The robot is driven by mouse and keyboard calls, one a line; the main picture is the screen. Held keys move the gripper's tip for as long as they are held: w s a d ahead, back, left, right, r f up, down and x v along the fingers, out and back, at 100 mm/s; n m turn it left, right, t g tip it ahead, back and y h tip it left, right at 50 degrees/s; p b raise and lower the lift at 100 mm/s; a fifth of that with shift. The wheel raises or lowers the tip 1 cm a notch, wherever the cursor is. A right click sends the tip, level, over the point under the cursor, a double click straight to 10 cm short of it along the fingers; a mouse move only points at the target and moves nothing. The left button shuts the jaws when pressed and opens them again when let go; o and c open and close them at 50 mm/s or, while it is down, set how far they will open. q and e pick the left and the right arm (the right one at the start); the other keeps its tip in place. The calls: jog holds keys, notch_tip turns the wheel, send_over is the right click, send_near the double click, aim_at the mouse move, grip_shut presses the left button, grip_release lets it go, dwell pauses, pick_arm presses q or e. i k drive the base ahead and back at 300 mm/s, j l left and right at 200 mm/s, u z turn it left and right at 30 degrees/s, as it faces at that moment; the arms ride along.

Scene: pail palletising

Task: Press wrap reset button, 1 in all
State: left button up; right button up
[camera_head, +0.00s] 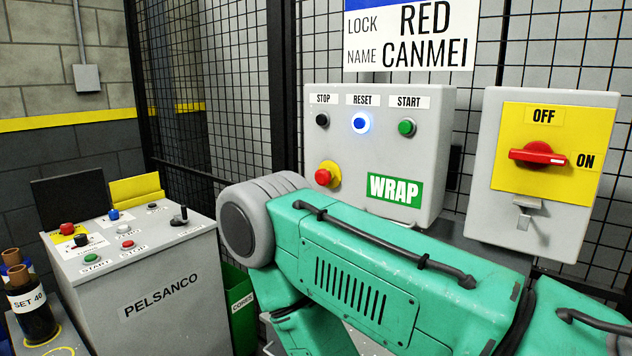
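The wrap control box (437,115) is a grey panel on the mesh fence with a green WRAP label (394,190). Its reset button (360,122) is blue and lit with a bright glow, under the RESET label (362,100). A black stop button (322,120) is to its left and a green start button (407,127) to its right. A red mushroom button on a yellow ring (326,175) is below. My green arm crosses the lower right, in front of the box's bottom edge, below the reset button. Neither gripper is in view.
A grey PELSANCO console (160,296) with several buttons stands at left. Right of the wrap box is a yellow-faced switch box with a red rotary handle (537,154). A green bin (238,305) is beside the console. Dark bottles (33,312) stand at the lower left.

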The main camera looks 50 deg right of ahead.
aim_at(358, 122)
jog(key=z, duration=1.5)
